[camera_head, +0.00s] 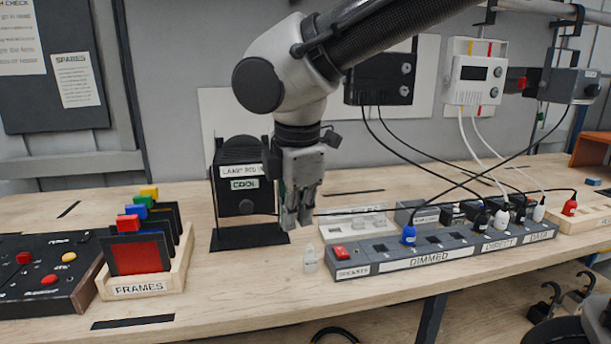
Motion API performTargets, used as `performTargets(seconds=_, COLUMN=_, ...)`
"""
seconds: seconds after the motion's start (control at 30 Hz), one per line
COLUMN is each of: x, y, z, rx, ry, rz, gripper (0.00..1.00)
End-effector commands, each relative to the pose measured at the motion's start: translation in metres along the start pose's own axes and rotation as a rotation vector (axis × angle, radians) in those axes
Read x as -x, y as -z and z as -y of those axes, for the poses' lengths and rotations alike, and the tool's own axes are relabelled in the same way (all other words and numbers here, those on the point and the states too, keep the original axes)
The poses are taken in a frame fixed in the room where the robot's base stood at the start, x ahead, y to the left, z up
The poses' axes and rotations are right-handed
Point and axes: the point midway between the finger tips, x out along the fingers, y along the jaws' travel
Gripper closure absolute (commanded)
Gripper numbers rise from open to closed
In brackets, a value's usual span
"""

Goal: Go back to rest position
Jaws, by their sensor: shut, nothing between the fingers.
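My gripper (298,208) hangs from my arm in the middle of the camera view, pointing down. Its fingers are together and hold nothing. It is above the bench (245,285), to the right of a black lamp box labelled "COOL" (238,207). A small clear piece (310,258) stands on the bench just below and right of the fingertips, apart from them.
A power strip marked "DIMMED" (430,262) with coloured plugs and cables runs across the right. A wooden "FRAMES" rack (145,288) and a button panel (45,270) stand left. Wall boxes (478,78) with hanging cables are behind. The front middle of the bench is clear.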

Motion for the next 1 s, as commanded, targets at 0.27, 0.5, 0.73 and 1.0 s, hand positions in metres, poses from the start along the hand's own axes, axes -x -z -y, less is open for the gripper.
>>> performTargets(seconds=0.27, x=-0.008, y=-0.177, z=0.075, rx=-1.108, ry=0.05, rz=-0.033, gripper=1.0)
performTargets(seconds=0.5, x=-0.004, y=-0.273, z=0.163, rx=-1.679, ry=-0.021, rz=-0.075, gripper=1.0)
performTargets(seconds=0.73, x=0.015, y=-0.317, z=0.204, rx=-1.923, ry=-0.155, rz=-0.088, gripper=1.0)
performTargets(seconds=1.0, x=0.018, y=-0.326, z=0.211, rx=-1.974, ry=-0.177, rz=-0.079, gripper=1.0)
